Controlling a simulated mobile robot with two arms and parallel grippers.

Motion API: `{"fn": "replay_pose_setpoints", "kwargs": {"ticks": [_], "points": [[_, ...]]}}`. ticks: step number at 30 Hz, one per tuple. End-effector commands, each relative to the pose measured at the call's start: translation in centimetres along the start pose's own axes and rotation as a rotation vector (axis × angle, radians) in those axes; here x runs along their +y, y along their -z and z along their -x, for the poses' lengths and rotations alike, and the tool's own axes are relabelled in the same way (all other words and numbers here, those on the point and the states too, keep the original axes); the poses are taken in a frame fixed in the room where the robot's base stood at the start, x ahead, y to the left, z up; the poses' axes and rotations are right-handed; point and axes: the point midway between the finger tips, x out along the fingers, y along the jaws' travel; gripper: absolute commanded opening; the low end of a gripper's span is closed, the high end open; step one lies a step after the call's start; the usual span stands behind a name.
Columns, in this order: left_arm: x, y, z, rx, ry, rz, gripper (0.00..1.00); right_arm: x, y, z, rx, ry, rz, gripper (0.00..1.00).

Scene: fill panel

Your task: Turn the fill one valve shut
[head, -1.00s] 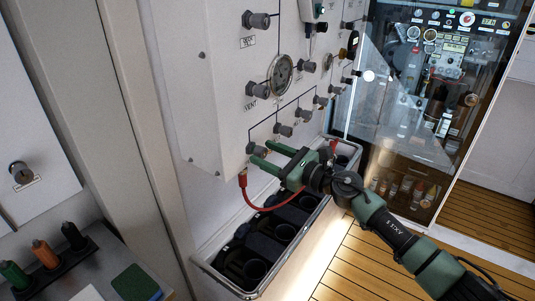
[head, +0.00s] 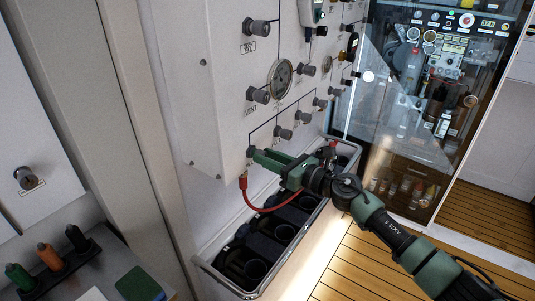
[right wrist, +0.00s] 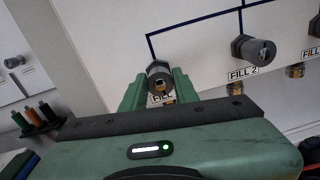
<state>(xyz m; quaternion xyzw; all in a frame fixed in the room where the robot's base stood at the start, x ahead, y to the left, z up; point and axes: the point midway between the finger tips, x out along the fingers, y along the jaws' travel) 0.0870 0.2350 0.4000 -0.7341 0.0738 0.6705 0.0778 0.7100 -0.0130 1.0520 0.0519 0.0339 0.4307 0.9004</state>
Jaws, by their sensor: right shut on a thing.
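The fill one valve (right wrist: 158,71) is a dark grey knob with a brass fitting under it, low on the white panel (head: 228,110). Its label is partly covered; only "FILL" shows in the right wrist view. My right gripper (head: 257,156) has its green fingers on either side of this knob and is shut on it. The fingers also show around the knob in the right wrist view (right wrist: 159,84). The knob is mostly hidden in the head view. My left gripper is in neither view.
The fill two valve (right wrist: 254,50) sits to the right of the gripped knob. A red hose (head: 262,208) hangs below the panel, close under my right gripper. A metal-rimmed bin rack (head: 202,263) stands below. A pressure gauge (head: 279,75) is higher on the panel.

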Motion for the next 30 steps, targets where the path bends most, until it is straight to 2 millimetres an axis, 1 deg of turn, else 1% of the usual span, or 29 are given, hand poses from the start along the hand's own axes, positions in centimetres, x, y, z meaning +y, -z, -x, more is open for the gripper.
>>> {"fn": "replay_pose_setpoints", "kwargs": {"ticks": [1, 3, 30], "points": [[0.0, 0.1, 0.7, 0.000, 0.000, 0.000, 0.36, 0.0, -0.3, 0.0, 0.003, 0.001, -0.046, 0.00], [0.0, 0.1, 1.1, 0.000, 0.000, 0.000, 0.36, 0.0, -0.3, 0.0, 0.007, -0.001, -0.114, 0.00], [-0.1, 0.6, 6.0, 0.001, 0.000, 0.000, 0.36, -0.4, -0.1, 0.0, 0.049, -0.008, -0.969, 0.00]]}}
